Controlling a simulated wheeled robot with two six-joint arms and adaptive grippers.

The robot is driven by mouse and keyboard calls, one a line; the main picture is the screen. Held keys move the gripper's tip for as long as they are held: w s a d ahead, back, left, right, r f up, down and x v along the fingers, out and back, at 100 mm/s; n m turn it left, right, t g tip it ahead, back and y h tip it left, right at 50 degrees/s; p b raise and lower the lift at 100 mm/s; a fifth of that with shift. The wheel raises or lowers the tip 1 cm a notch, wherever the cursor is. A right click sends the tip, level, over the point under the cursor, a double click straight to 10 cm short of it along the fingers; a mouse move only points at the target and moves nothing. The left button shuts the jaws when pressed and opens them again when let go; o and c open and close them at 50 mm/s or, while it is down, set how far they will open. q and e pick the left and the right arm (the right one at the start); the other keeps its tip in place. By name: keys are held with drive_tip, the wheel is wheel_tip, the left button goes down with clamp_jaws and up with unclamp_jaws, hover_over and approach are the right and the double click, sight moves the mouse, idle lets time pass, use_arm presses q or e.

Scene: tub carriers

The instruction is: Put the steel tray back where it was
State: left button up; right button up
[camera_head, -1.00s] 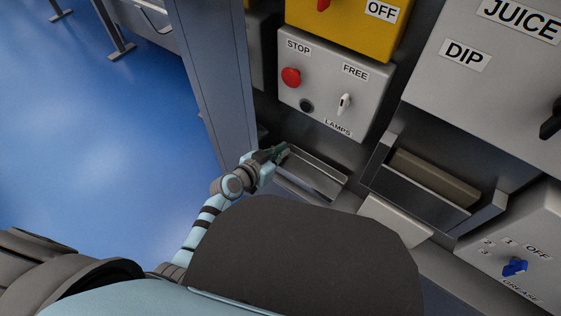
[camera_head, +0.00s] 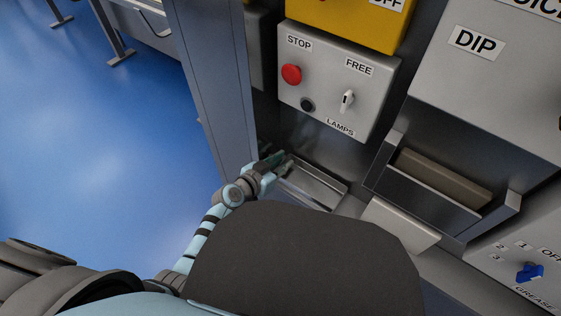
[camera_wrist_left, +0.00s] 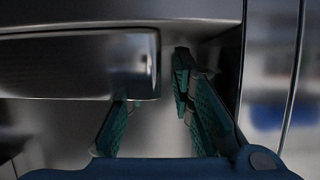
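The steel tray (camera_head: 322,187), shallow and shiny, lies below the grey box with the red stop button in the head view. Its near end and corner fill the upper left of the left wrist view (camera_wrist_left: 90,65). My left gripper (camera_head: 282,161) is at the tray's left end. In the left wrist view its green fingers (camera_wrist_left: 155,115) are apart with a clear gap between them. The tray's corner hides the tip of the left finger, and the right finger is just right of it. I cannot tell whether they touch. My right gripper is not in view.
Right of the tray, a steel holder (camera_head: 425,205) contains a brown block (camera_head: 440,177). A grey box with a blue knob (camera_head: 530,271) is at the lower right. Blue floor (camera_head: 100,150) is open at left.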

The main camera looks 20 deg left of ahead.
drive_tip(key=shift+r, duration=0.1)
